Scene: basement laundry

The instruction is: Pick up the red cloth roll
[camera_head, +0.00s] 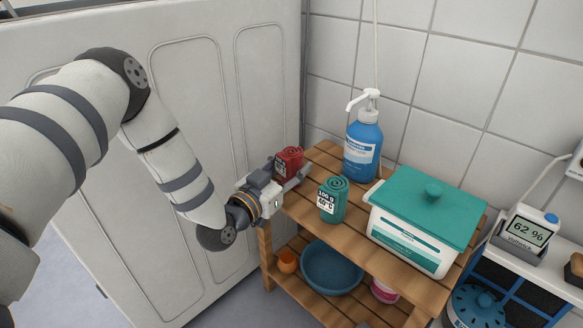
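The red cloth roll (290,161) stands upright with a white label at the left end of the wooden shelf's top. My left gripper (289,171) reaches in from the left, with its fingers spread on either side of the red roll. It looks open, and I see no clear contact with the roll. The lower part of the roll is partly hidden by the gripper. My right gripper is not in view.
A green cloth roll (333,199) stands just right of my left gripper. A blue basin (331,269) is on the lower shelf. A white panelled wall (200,90) is at left.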

